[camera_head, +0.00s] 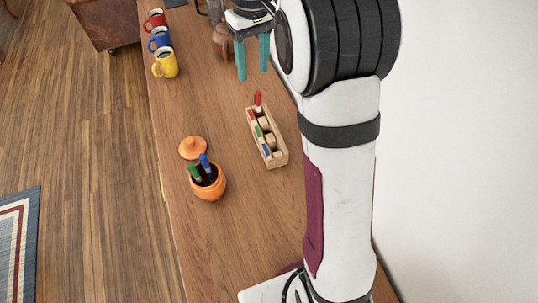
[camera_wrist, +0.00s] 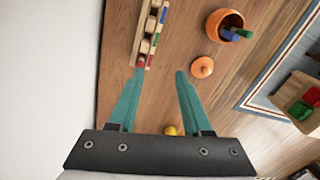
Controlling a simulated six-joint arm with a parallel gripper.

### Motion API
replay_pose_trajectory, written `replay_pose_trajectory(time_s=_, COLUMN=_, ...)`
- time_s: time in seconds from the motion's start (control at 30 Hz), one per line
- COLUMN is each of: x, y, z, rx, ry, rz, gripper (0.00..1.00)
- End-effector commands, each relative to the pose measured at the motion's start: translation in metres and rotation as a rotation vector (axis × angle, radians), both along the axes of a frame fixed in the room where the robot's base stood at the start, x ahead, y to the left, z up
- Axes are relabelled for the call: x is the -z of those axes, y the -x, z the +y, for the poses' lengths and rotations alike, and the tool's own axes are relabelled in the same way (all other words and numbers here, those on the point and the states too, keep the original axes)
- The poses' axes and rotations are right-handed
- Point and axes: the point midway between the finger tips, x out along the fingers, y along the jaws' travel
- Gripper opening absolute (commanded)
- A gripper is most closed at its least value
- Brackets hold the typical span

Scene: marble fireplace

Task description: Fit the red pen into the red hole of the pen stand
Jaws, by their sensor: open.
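The pen stand (camera_head: 284,160) is a pale wooden block with a row of holes and coloured marks on its side. It also shows at the top of the wrist view (camera_wrist: 138,45). The red pen (camera_head: 258,98) stands upright at the stand's far end, beside the red mark, and appears to be in the hole there. Its lower part is hidden. My gripper (camera_head: 253,74) has teal fingers, spread apart and empty, above the table beyond the stand's red end. In the wrist view my gripper (camera_wrist: 159,72) shows nothing between its fingertips.
An orange pot (camera_head: 209,190) holds a green and a blue pen. Its lid (camera_head: 193,147) lies beside it. Red (camera_head: 155,20), blue (camera_head: 159,39) and yellow (camera_head: 165,64) mugs line the table's left edge. A brown vessel (camera_head: 222,42) stands near my gripper. The near tabletop is clear.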

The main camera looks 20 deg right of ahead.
Motion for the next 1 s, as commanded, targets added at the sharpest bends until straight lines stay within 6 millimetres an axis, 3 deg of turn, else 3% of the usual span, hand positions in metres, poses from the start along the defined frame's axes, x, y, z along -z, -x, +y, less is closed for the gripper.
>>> replay_pose_trajectory(time_s=0.03, x=-0.014, y=0.038, z=0.013, rx=0.076, ry=-0.015, rz=-0.001, gripper=0.49)
replay_pose_trajectory(time_s=0.1, x=-0.019, y=0.100, z=0.033, rx=0.219, ry=-0.042, rz=0.011, gripper=0.49)
replay_pose_trajectory(time_s=0.2, x=-0.007, y=0.189, z=0.054, rx=0.419, ry=-0.075, rz=0.035, gripper=0.49)
replay_pose_trajectory(time_s=0.3, x=0.019, y=0.255, z=0.067, rx=0.579, ry=-0.099, rz=0.060, gripper=0.49)
replay_pose_trajectory(time_s=0.4, x=0.039, y=0.291, z=0.073, rx=0.671, ry=-0.110, rz=0.078, gripper=0.49)
replay_pose_trajectory(time_s=0.5, x=0.046, y=0.302, z=0.074, rx=0.702, ry=-0.112, rz=0.083, gripper=0.49)
replay_pose_trajectory(time_s=1.0, x=0.046, y=0.301, z=0.074, rx=0.702, ry=-0.111, rz=0.085, gripper=0.49)
